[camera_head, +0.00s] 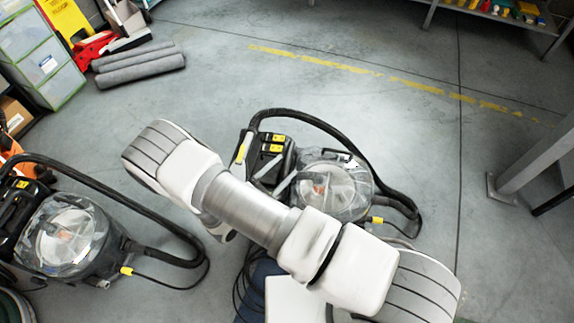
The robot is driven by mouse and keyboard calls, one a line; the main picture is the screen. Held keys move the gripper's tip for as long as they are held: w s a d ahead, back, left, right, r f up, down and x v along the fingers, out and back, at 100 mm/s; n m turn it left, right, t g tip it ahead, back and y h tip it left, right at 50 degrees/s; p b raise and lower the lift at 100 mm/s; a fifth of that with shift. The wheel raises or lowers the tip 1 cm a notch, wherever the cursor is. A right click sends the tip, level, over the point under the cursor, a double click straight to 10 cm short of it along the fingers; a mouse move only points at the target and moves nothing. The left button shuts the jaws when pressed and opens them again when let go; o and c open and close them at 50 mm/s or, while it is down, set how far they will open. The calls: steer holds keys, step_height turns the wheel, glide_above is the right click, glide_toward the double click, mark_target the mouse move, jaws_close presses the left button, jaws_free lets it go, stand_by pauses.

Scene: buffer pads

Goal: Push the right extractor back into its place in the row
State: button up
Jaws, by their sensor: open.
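The right extractor (345,189), black with a clear drum, black hose and yellow tabs, stands on the grey floor near the middle of the head view. My white and grey arm crosses in front of its lower left part and hides some of it. A similar left extractor (72,238) stands at the left, with floor between the two. My gripper is not visible; the arm's far end is hidden or out of frame, so I cannot tell whether it touches the extractor.
A grey metal leg (532,160) with a floor plate stands at the right. Rolled grey mats (140,67), clear drawers (42,52) and a red machine (93,47) are at upper left. A shelf (500,14) is at upper right. Floor behind the extractor is open, with a worn yellow line.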

mark_target(287, 162)
steer(key=s+a+f+n+t+y+b, duration=0.15)
steer(key=f+n+y, duration=0.25)
steer(key=f, duration=0.4)
steer(key=s+a+f+n+t+y+b, duration=0.1)
steer(key=s+f+n+t+y, duration=0.25)
steer(key=f, duration=0.35)
steer(key=shift+n+g, duration=0.25)
steer(key=shift+g, duration=0.05)
steer(key=b+x, duration=0.4)
steer(key=x, duration=1.4)
steer(key=shift+w+d, duration=0.1)
steer(key=shift+d, duration=0.1)
jaws_close()
